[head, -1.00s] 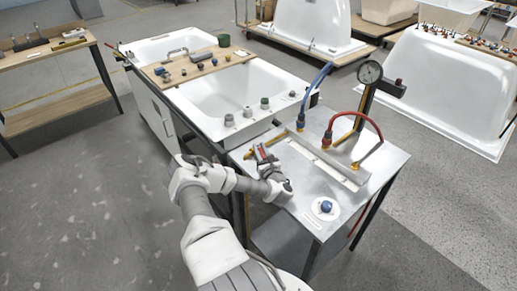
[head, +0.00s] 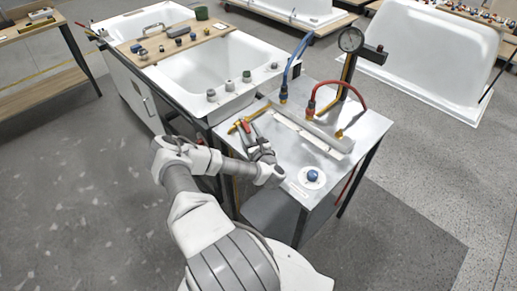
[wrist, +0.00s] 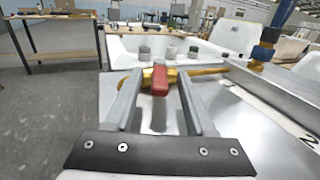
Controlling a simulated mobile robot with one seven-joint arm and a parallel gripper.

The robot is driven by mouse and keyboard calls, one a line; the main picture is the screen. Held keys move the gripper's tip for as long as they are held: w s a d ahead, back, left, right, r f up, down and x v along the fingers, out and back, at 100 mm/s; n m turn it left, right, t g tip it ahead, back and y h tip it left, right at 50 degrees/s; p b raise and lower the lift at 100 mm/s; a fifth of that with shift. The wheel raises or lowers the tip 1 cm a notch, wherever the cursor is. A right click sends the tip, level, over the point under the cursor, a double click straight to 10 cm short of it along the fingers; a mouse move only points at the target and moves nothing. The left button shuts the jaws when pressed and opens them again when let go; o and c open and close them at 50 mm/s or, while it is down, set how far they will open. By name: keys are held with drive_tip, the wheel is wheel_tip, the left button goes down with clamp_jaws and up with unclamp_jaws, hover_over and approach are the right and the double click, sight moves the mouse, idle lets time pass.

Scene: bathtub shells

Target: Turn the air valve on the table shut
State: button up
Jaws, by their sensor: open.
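The air valve is a brass fitting (wrist: 187,73) with a red lever handle (wrist: 160,82), on a pipe along the left side of the metal table (head: 345,172). In the wrist view the red handle points toward the camera, across the pipe. My gripper (wrist: 158,72) is open, with one finger on each side of the red handle and visible gaps on both sides. In the head view my gripper (head: 251,128) is at the valve, and its fingers partly hide the handle. The brass pipe (head: 262,111) runs from the valve toward a blue hose fitting.
A blue hose (head: 291,62), a red hose (head: 348,86) and a pressure gauge (head: 351,40) rise at the table's back. A blue knob (head: 312,176) sits on a white disc near the front. A white bathtub (head: 205,75) with fittings on its rim stands behind left.

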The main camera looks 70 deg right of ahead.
drive_tip(key=v, duration=1.2)
drive_tip(key=shift+s+a+r, duration=0.1)
drive_tip(key=shift+s+a, duration=0.05)
drive_tip(key=shift+s, duration=0.1)
